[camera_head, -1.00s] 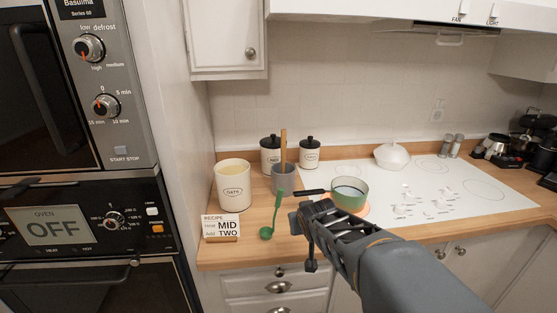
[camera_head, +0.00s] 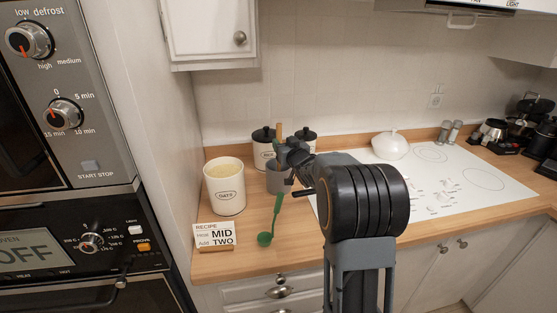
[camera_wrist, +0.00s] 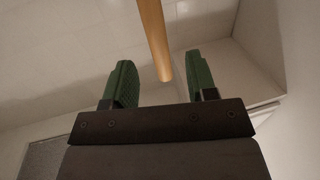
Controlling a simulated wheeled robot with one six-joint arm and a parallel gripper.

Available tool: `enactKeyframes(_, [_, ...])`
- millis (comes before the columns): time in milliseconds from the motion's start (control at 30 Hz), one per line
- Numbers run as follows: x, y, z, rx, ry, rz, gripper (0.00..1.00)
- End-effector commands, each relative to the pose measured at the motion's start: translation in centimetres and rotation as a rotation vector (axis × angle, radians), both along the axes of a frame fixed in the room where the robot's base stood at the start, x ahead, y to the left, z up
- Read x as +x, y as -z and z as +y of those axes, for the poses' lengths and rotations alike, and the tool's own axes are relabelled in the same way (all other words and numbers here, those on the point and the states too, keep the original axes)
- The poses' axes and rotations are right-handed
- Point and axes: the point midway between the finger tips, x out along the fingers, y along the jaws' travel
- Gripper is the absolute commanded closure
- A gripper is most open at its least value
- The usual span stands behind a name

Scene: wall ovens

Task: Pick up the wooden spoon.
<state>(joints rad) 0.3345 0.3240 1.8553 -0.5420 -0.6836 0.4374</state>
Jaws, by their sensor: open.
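The wooden spoon (camera_head: 279,133) stands upright in the grey holder (camera_head: 277,180) on the counter. Only a short stretch of it shows in the head view, just behind my gripper (camera_head: 290,152). In the wrist view the spoon's stick (camera_wrist: 153,38) comes down from the top edge, and its end appears between the two green fingers of my gripper (camera_wrist: 160,72). The fingers are apart and neither is seen touching the stick. How deep the stick lies between them I cannot tell.
A green ladle (camera_head: 265,238) lies on the counter beside the recipe card (camera_head: 215,235). The oats canister (camera_head: 225,188) stands left of the holder, and black-lidded canisters (camera_head: 262,152) stand behind. The white cooktop (camera_head: 470,180) is to the right. My arm hides the green pan.

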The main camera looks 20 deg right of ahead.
Motion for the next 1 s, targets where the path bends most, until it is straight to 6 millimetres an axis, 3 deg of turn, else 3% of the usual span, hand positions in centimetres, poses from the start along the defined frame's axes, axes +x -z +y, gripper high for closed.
enactKeyframes(333, [2.4,-0.1,0.0,0.0,0.001,0.001,0.48])
enactKeyframes(700, [6.7,0.1,-0.1,0.0,0.001,0.001,0.48])
enactKeyframes(1000, [7.0,0.2,-0.1,0.0,0.002,0.001,0.48])
